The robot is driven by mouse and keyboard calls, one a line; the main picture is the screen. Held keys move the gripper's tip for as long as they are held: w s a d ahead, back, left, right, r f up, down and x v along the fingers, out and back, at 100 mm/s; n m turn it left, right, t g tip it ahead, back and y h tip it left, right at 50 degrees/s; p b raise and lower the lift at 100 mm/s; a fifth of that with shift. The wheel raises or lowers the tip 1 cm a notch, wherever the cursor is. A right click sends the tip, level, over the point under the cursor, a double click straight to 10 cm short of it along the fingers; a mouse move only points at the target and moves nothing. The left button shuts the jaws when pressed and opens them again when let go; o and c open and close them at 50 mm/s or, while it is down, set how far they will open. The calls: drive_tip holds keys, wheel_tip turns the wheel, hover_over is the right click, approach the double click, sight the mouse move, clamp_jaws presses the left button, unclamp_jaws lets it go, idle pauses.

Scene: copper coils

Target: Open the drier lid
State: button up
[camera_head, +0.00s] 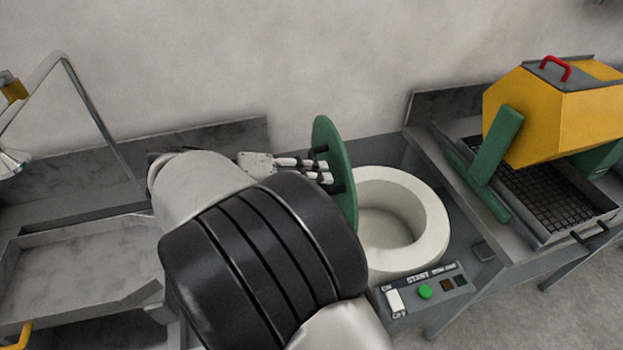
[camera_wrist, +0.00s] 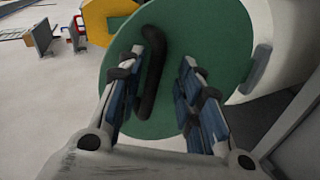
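The drier is a cream round tub (camera_head: 425,215) with a wide open mouth, right of centre in the head view. Its round green lid (camera_head: 335,160) stands nearly upright at the tub's left side, and the mouth is uncovered. The lid fills the middle of the wrist view (camera_wrist: 205,35), with its black bar handle (camera_wrist: 152,75) facing me. My gripper (camera_head: 328,172) is at the handle side of the lid. In the wrist view my gripper (camera_wrist: 172,55) has its fingers apart. The handle lies close to the left finger, with green lid visible between it and the right finger. Contact is unclear.
A control panel (camera_head: 425,290) with a green button sits in front of the tub. A yellow drum machine (camera_head: 555,115) on a bench stands at the right. A grey sink or tray (camera_head: 80,255) and a tap pipe (camera_head: 95,110) are at the left. A wall runs behind.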

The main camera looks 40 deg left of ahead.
drive_tip(key=v, duration=1.1)
drive_tip(key=shift+s+a, duration=0.2)
drive_tip(key=shift+s, duration=0.05)
drive_tip(key=shift+r, duration=0.15)
